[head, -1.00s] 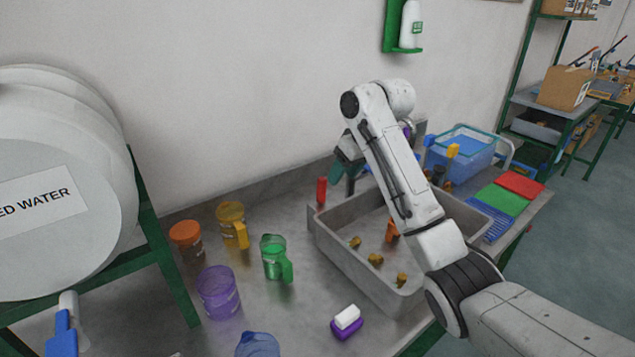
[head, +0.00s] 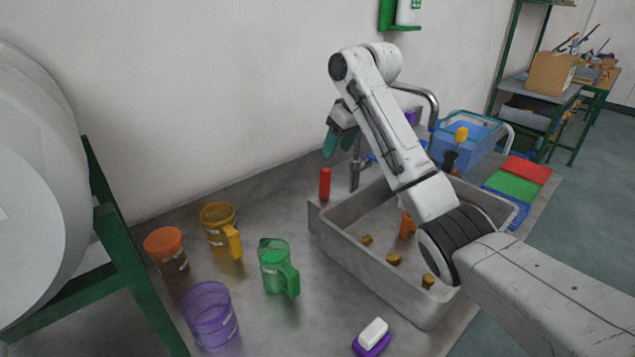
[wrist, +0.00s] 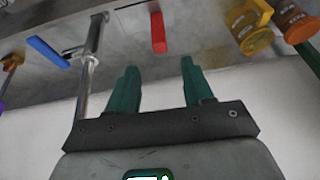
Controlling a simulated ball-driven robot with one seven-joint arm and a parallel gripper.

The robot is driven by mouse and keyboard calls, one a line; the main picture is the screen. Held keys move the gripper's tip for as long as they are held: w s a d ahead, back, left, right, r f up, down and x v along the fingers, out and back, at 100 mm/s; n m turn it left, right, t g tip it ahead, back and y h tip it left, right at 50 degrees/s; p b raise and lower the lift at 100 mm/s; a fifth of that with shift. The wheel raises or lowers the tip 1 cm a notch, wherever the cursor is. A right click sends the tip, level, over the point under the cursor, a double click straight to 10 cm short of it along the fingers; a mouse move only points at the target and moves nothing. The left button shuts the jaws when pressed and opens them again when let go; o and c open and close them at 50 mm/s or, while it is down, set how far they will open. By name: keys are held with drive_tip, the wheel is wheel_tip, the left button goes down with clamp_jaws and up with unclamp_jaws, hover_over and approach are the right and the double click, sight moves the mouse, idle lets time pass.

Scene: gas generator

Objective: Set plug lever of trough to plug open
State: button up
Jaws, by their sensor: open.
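The grey trough (head: 365,268) is set in the bench in the head view. A red upright lever (head: 325,184) stands at its back left corner; it also shows in the wrist view (wrist: 158,32). I see no label marking it as the plug lever. My gripper (head: 332,145) is open and empty, above the red lever and slightly to its right, in front of the wall. In the wrist view my gripper's (wrist: 160,72) two teal fingers are spread, with the red lever beyond the gap between them, apart from both.
A chrome tap (head: 432,100) rises behind the trough; a blue handle (wrist: 47,52) is beside its pipe in the wrist view. Several jugs and jars, including a green jug (head: 276,268), stand left. White soap (head: 373,332) lies in front. Several small brown pieces are in the trough.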

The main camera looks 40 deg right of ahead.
sight(326, 170)
drive_tip(key=x, duration=1.1)
drive_tip(key=shift+w+f, duration=0.15)
drive_tip(key=shift+f, duration=0.2)
drive_tip(key=shift+c, duration=0.2)
clamp_jaws()
